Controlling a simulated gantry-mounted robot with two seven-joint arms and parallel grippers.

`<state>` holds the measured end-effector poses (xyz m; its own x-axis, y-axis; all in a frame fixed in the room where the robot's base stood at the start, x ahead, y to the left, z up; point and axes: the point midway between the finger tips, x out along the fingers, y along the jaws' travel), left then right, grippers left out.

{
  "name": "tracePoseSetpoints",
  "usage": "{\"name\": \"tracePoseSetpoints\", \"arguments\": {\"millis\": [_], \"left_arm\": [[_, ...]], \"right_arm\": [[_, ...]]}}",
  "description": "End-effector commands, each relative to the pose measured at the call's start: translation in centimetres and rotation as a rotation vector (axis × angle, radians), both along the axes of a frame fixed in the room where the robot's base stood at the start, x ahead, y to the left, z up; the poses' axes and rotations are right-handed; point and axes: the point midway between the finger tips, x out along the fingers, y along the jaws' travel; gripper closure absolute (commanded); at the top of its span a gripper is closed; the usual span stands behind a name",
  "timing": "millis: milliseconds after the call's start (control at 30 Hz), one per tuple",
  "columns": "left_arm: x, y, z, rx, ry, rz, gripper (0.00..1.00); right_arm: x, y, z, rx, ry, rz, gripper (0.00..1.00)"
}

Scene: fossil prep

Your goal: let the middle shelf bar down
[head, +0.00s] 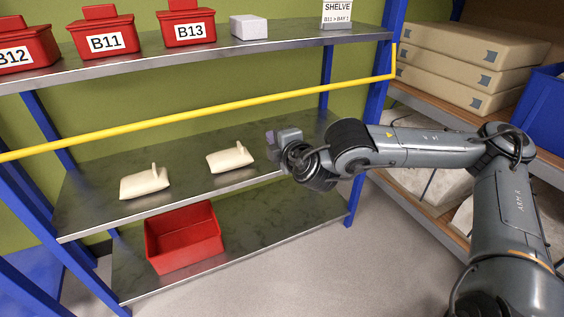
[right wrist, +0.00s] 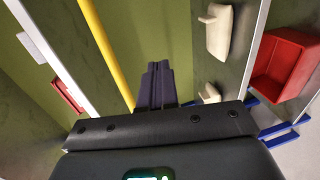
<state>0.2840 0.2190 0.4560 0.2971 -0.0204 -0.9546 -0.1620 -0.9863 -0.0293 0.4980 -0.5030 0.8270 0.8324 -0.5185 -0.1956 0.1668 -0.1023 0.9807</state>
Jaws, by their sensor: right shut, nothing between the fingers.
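The yellow shelf bar (head: 200,112) spans the blue rack between the top and middle shelves, from the left edge to the right post. It also shows in the right wrist view (right wrist: 105,50), running beside the fingers. My right gripper (head: 276,138) is below the bar in the head view, near the right part of the middle shelf. The middle shelf (head: 100,200) holds two cream bags (head: 145,182) (head: 230,157). My left gripper is out of view.
The top shelf (head: 270,47) holds red bins (head: 105,32), a white block (head: 249,27) and a sign (head: 337,12). A red open bin (head: 183,238) stands on the bottom shelf. Another rack with stacked tan packages (head: 470,60) is at right. The floor in front is clear.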

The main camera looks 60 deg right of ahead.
Motion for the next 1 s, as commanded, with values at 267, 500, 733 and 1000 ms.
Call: {"name": "tracePoseSetpoints", "arguments": {"millis": [267,500,733,1000], "left_arm": [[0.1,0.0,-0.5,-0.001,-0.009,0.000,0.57],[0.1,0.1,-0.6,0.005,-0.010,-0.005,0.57],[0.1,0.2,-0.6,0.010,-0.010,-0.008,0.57],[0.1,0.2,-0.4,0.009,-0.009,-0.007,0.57]], "right_arm": [[-1.8,1.1,-3.4,-0.001,0.000,0.000,1.00],[-2.4,1.5,-4.4,0.001,-0.001,0.000,1.00],[-2.5,1.5,-4.4,0.001,-0.001,-0.001,1.00],[-2.5,1.5,-4.3,0.001,0.003,-0.001,1.00]]}}
